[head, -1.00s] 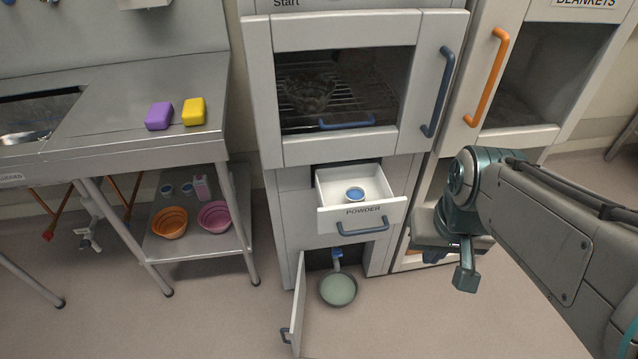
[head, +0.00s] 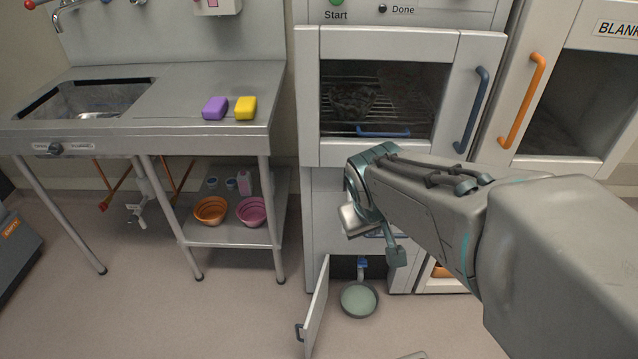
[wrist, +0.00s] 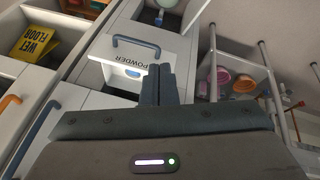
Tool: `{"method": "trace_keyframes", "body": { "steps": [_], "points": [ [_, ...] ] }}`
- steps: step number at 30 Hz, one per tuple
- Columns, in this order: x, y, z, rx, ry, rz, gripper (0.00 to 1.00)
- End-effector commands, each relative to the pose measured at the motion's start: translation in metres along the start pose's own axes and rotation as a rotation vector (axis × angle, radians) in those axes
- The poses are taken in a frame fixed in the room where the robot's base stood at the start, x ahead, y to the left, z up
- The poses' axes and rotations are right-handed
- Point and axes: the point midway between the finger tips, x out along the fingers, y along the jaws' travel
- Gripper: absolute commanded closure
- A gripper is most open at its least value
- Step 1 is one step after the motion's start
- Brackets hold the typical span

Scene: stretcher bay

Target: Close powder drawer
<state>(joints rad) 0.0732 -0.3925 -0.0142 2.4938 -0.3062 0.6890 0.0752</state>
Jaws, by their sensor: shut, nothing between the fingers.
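The powder drawer (wrist: 104,54) is white, with a POWDER label and a blue bar handle (wrist: 136,43) on its front. In the wrist view it stands open, and a blue-filled cup (wrist: 133,73) shows inside. My gripper (wrist: 160,82) is shut and empty, its fingers overlapping the drawer's labelled edge in the picture; I cannot tell whether they touch it. In the head view my arm hides most of the drawer, and my gripper (head: 356,221) is in front of it.
Below the drawer a small door (head: 317,308) stands open beside a round pan (head: 359,299) on the floor. An oven door with a blue handle (head: 471,110) is above. The steel sink bench (head: 190,90) is at left. Floor between bench and cabinet is clear.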

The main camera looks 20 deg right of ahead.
Motion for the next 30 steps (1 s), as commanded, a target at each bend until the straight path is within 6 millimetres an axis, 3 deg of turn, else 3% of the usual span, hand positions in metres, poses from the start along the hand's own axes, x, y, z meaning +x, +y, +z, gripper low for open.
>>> {"method": "trace_keyframes", "body": {
  "steps": [3,7,11,15,20,24,30],
  "points": [
    [0.020,0.037,-0.025,-0.084,0.116,0.129,1.00],
    [0.034,0.062,-0.053,-0.217,0.243,0.216,1.00],
    [0.048,0.073,-0.073,-0.374,0.351,0.242,1.00],
    [0.067,0.068,-0.083,-0.558,0.439,0.197,1.00],
    [0.090,0.049,-0.073,-0.761,0.491,0.062,1.00],
    [0.106,0.031,-0.051,-0.892,0.499,-0.081,1.00],
    [0.115,0.016,-0.026,-0.987,0.485,-0.218,1.00]
  ]
}}
